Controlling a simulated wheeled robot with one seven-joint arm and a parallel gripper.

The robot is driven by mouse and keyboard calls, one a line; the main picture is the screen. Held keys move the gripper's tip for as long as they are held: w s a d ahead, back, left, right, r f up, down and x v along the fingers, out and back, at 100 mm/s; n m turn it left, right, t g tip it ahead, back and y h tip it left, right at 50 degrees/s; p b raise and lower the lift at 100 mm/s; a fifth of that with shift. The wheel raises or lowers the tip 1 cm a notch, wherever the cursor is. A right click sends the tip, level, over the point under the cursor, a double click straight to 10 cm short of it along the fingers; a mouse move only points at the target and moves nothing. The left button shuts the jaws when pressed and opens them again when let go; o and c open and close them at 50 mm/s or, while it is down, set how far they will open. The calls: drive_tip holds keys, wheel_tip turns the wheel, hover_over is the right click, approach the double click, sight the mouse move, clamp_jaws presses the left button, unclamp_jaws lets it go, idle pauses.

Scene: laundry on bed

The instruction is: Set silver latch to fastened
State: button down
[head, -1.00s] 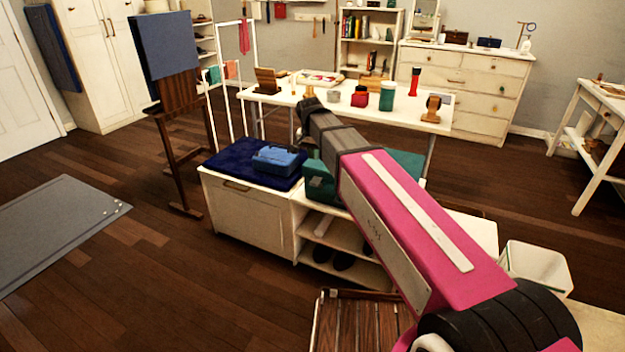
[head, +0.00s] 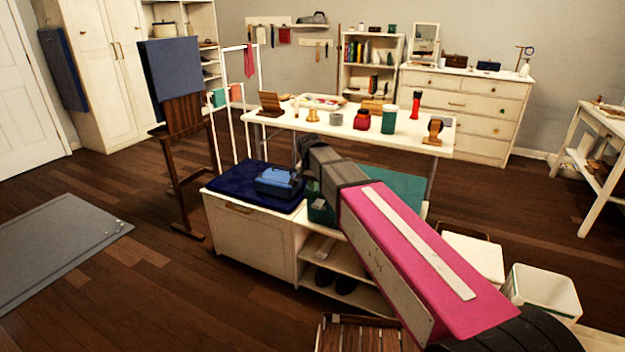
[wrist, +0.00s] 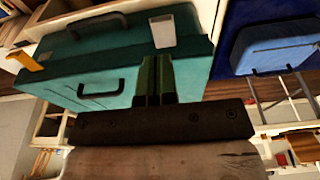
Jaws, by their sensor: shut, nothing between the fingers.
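The teal case (wrist: 110,62) fills the upper middle of the wrist view, with dark handles (wrist: 102,86). The silver latch (wrist: 163,31) is a pale plate near the case's right end. A yellow-orange latch (wrist: 30,62) sticks out near its left end. My gripper (wrist: 157,58) is shut and empty, its fingertips right by the silver latch's lower end; I cannot tell whether they touch. The latch's exact angle is unclear. In the head view the teal case (head: 321,212) is partly hidden behind my arm, and the latch and fingertips cannot be made out.
A blue case (head: 279,182) lies on the navy cushion (head: 238,188) of the white bench (head: 250,240), beside the teal case. A white table (head: 285,122) with several small items stands behind. White bins (head: 543,290) and a wooden slatted item (head: 360,335) are in front.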

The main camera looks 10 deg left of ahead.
sight(314, 205)
drive_tip(key=f, duration=0.2)
drive_tip(key=w+f, duration=0.1)
drive_tip(key=f, duration=0.5)
drive_tip(key=shift+w+d+f, duration=0.15)
drive_tip(key=shift+w+d, duration=0.1)
drive_tip(key=shift+s+f, duration=0.1)
drive_tip(key=shift+s+a+f+t+h, duration=0.1)
drive_tip(key=shift+s+f+t+h, duration=0.1)
drive_tip(key=shift+f+t, duration=0.3)
drive_tip(key=shift+s+f+t+h, duration=0.15)
drive_tip(key=shift+t+h, duration=0.05)
drive_tip(key=shift+t, duration=0.5)
drive_tip(key=f+t, duration=0.1)
drive_tip(key=t, duration=0.1)
drive_tip(key=f+t+h, duration=0.1)
drive_tip(key=f+t, duration=0.1)
drive_tip(key=t, duration=0.1)
drive_tip(key=f+t+h, duration=0.1)
drive_tip(key=f+t, duration=0.1)
drive_tip(key=shift+w+t, duration=0.3)
drive_tip(key=shift+w, duration=0.05)
drive_tip(key=shift+r, duration=0.2)
drive_tip(key=shift+r, duration=0.6)
drive_tip(key=shift+s, duration=0.1)
